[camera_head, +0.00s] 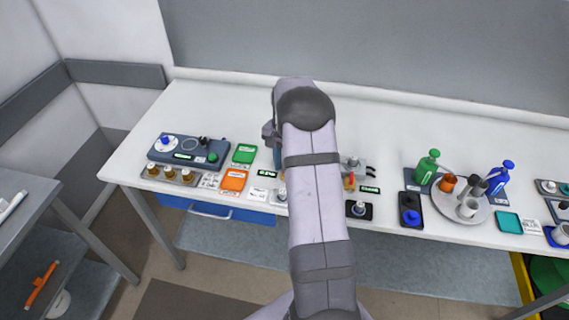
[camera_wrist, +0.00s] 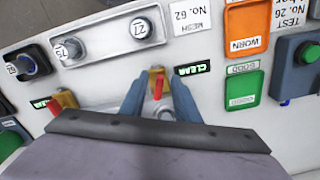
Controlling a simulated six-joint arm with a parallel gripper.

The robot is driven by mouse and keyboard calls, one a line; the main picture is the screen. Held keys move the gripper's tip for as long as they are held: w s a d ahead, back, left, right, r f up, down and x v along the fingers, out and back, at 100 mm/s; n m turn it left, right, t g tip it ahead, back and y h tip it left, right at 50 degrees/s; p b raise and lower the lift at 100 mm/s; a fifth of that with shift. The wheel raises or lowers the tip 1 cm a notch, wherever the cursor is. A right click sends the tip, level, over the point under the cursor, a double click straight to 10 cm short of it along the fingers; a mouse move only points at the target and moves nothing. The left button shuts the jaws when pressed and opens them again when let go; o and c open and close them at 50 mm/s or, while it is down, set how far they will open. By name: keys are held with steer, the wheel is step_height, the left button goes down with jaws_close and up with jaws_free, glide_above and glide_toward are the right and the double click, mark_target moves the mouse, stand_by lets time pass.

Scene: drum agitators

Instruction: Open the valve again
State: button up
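In the wrist view a brass valve with a red lever (camera_wrist: 159,80) sits between the two blue-grey fingers of my gripper (camera_wrist: 157,88). The fingers are apart, one on each side of the valve; I cannot tell whether either touches it. A green-lit display (camera_wrist: 192,68) is beside this valve. A second brass valve with a red lever (camera_wrist: 55,104) stands to the left, with its own green-lit display (camera_wrist: 40,102). In the head view the second valve (camera_head: 350,180) shows right of my arm, while my arm hides the first valve and most of the gripper.
An orange WORN tray (camera_wrist: 247,30) and a green GOOD tray (camera_wrist: 243,90) lie right of the gripper. A grey block with numbered knobs (camera_wrist: 107,37) is at the upper left. The bench's back strip (camera_head: 400,120) is clear.

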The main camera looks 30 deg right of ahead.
jaws_close()
steer(key=n, duration=0.4)
steer(key=shift+s+d+n+b, duration=0.2)
steer(key=shift+n+b, duration=0.1)
steer(key=shift+b, duration=0.05)
jaws_free()
steer(key=shift+r, duration=0.1)
